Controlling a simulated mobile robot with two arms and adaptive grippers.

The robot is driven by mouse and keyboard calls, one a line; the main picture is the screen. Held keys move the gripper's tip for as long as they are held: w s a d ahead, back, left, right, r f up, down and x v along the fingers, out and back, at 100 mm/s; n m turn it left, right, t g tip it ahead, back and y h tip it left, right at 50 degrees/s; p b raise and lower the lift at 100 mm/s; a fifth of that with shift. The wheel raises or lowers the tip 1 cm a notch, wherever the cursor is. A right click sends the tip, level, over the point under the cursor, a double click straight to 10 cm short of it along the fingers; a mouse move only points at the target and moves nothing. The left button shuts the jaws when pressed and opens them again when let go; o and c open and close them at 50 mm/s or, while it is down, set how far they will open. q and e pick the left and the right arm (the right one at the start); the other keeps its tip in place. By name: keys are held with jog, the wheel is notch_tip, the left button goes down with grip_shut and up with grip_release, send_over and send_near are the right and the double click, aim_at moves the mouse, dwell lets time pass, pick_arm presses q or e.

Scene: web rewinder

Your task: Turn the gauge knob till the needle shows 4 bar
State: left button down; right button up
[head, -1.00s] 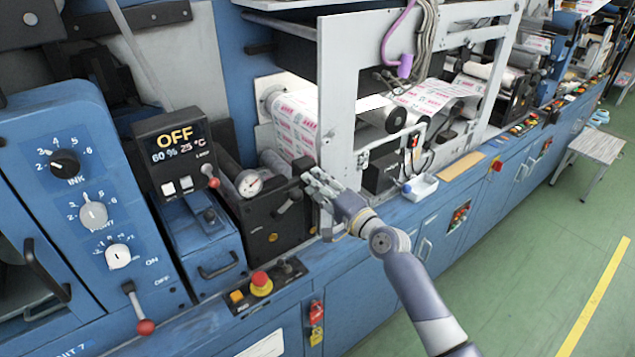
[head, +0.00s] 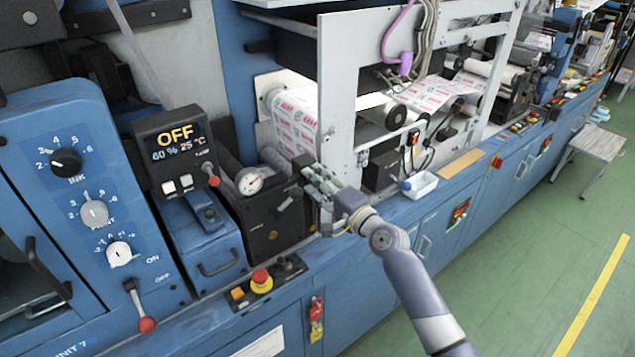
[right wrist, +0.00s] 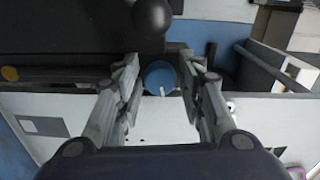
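A round pressure gauge (head: 250,181) with a white dial faces me on the black unit left of my right gripper. Its needle is too small to read. My right gripper (head: 311,176) is beside the black unit, at the foot of the white frame. In the right wrist view, a round blue knob (right wrist: 160,77) with a white mark lies between the two fingers of the right gripper (right wrist: 160,66). The fingers are apart, with a gap visible on each side of the knob. The knob is hidden in the head view. My left gripper is not in view.
A lever on the black unit (head: 287,203) stands close left of the fingers; a black ball (right wrist: 152,15) shows just beyond the knob. The white frame (head: 338,95) rises behind the hand. A red emergency button (head: 261,277) sits below.

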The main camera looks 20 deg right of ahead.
jog(key=v, duration=1.2)
dwell(0.3)
notch_tip(320, 180, down, 24)
jog(key=s+d+n+g+h+b, duration=0.1)
jog(key=s+d+n+g+h, duration=0.1)
jog(key=s+d+g+h, duration=0.15)
jog(key=s+f+n+g+h, duration=0.15)
jog(key=s+f, duration=0.25)
jog(key=f, duration=0.4)
jog(key=s+f+n+g, duration=0.2)
jog(key=s+f+g, duration=0.15)
jog(key=f, duration=0.55)
jog(key=s+a+f+n+g+b, duration=0.2)
jog(key=s+f+n+g, duration=0.25)
jog(key=s+f, duration=1.4)
jog(key=s+f+n+g, duration=0.1)
jog(key=s+f+n, duration=0.1)
jog(key=s, duration=0.8)
jog(key=s+a+f+n+g+h, duration=0.1)
jog(key=s+f+n+g, duration=0.1)
jog(key=s, duration=0.8)
jog(key=shift+a+f+n+b, duration=0.3)
jog(key=shift+f+n, duration=0.1)
jog(key=shift+n, duration=0.3)
